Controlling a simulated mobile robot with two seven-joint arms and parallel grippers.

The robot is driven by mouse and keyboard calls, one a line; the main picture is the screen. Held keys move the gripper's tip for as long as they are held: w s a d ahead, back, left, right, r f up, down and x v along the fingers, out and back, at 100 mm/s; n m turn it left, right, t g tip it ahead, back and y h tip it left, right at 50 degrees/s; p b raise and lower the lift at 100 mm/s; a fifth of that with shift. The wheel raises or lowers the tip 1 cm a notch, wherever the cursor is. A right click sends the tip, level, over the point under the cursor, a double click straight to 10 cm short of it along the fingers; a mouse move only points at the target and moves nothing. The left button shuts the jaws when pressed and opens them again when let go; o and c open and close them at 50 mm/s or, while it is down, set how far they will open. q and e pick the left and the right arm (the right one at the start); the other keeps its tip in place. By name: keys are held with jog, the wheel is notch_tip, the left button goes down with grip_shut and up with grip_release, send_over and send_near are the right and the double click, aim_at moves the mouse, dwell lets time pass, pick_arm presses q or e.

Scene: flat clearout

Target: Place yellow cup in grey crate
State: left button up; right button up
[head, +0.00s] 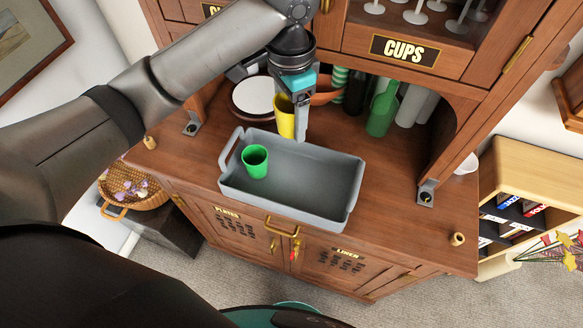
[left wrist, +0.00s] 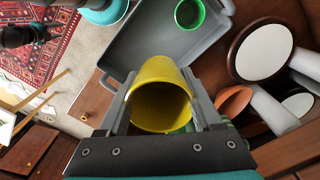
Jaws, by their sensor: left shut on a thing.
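The yellow cup (head: 285,116) is held between the fingers of my left gripper (head: 301,112), near the back left of the grey crate. The cup (left wrist: 160,95) also shows in the left wrist view, with a finger of the left gripper (left wrist: 160,112) on each side of it. The grey crate (head: 310,208) stands on the wooden sideboard's top. A green cup (head: 255,161) is inside the crate at its left end. The crate (left wrist: 135,45) lies past the yellow cup in the left wrist view. My right gripper is not in view.
Behind the crate, a white plate (head: 254,95) with a brown rim, a green bottle (head: 383,108) and other bottles stand in the sideboard's niche. A cupboard labelled CUPS (head: 404,50) is above. The crate's middle and right are empty. The sideboard top (head: 400,180) is clear to the right.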

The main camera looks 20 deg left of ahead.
aim_at(291, 181)
pick_arm(q)
jog(key=shift+d+r+m+p, duration=0.1)
jog(key=shift+r+m+p, duration=0.05)
jog(key=shift+m+p, duration=0.25)
notch_tip(291, 181, down, 20)
jog(key=shift+b, duration=1.15)
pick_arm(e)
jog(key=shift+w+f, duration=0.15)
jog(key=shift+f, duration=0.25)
pick_arm(q)
jog(key=o, duration=1.4)
jog(key=shift+o, duration=0.2)
notch_tip(291, 181, up, 12)
jog(key=p, duration=0.1)
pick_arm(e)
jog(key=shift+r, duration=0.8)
pick_arm(q)
jog(key=shift+s, duration=0.1)
